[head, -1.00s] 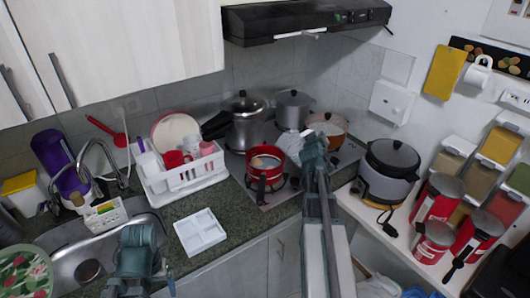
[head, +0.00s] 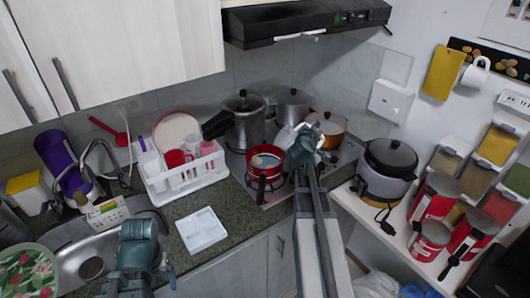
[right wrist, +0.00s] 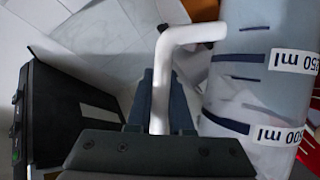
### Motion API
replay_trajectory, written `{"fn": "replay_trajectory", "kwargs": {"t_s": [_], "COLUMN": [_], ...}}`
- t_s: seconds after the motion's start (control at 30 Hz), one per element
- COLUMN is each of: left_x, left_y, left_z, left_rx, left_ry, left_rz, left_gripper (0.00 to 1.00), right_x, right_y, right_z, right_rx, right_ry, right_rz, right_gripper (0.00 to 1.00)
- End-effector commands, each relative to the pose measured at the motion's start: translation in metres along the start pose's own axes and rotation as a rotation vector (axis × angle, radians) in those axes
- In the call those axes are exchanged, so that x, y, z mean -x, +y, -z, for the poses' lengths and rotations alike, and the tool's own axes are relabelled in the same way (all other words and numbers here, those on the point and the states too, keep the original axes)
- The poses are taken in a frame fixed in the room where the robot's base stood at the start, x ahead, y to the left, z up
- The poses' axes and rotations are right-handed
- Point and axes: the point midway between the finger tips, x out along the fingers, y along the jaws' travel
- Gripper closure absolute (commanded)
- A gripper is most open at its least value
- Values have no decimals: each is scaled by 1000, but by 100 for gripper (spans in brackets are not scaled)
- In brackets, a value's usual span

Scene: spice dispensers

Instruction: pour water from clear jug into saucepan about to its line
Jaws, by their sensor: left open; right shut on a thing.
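The red saucepan (head: 265,174) stands on the hob, with a pale bluish surface inside; its line cannot be made out. My right gripper (head: 312,146) is shut on the white handle (right wrist: 160,85) of the clear jug (head: 291,138), held up just right of and behind the saucepan in the head view. In the right wrist view the jug (right wrist: 262,85) shows dark measuring lines and ml labels upside down. I cannot tell its water level, and no stream shows. My left gripper (head: 143,262) is open and empty near the sink, its fingertips only partly visible.
A pressure cooker (head: 243,125), a grey pot (head: 293,104) and an orange pot (head: 328,125) stand close around the jug. A dish rack (head: 190,176) and white tray (head: 202,231) are left of the saucepan. A rice cooker (head: 385,180) stands right. The range hood (head: 310,22) hangs above.

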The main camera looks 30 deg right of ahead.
Motion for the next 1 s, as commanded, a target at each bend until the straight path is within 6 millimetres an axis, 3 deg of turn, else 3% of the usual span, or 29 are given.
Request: {"fn": "replay_trajectory", "kwargs": {"t_s": [1.0], "left_x": [6], "left_y": [0], "left_z": [0], "left_rx": [0], "left_ry": [0], "left_rz": [0], "left_gripper": [16], "right_x": [4], "right_y": [5], "right_z": [9], "right_rx": [59], "right_ry": [0], "right_rz": [-24], "right_gripper": [100]}}
